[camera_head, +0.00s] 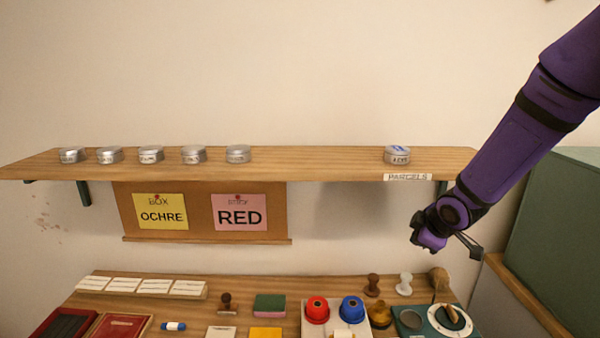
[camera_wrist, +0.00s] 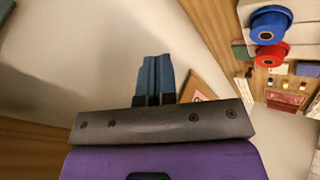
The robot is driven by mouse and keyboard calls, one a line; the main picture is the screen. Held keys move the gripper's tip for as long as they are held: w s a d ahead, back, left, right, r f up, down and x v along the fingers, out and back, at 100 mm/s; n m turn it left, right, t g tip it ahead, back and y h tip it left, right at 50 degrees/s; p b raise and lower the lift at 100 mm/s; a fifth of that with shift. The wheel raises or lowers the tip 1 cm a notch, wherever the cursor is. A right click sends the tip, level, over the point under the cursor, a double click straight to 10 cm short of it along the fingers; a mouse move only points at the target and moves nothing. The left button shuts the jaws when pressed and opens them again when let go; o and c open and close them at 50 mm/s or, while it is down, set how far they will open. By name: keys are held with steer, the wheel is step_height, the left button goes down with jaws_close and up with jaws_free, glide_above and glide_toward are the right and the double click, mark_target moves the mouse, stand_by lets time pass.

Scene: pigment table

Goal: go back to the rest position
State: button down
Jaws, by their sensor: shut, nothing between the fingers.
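My arm reaches in from the upper right in the head view, and my gripper (camera_head: 471,246) hangs in the air below the right end of the shelf, above the table's right side. In the wrist view my gripper (camera_wrist: 157,60) shows two fingers together, shut with nothing between them. It touches no object that I can see.
The wooden shelf (camera_head: 320,168) holds several round tins. A corkboard (camera_head: 200,232) hangs below it. A green cabinet (camera_head: 555,235) stands at right.

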steer(key=s+d+r+m+h, duration=0.3)
steer(key=s+r+m, duration=0.4)
steer(key=s+r, duration=0.7)
steer(key=s+a+r+m+g+y, duration=0.1)
steer(key=s+r+m, duration=0.1)
steer(key=s, duration=0.6)
steer(key=s+r+m+g, duration=0.1)
steer(key=s+r+m, duration=0.2)
steer(key=s, duration=0.6)
steer(key=shift+s+a+r+m+y, duration=0.3)
steer(key=shift+a+r+y, duration=0.1)
steer(key=shift+r, duration=0.3)
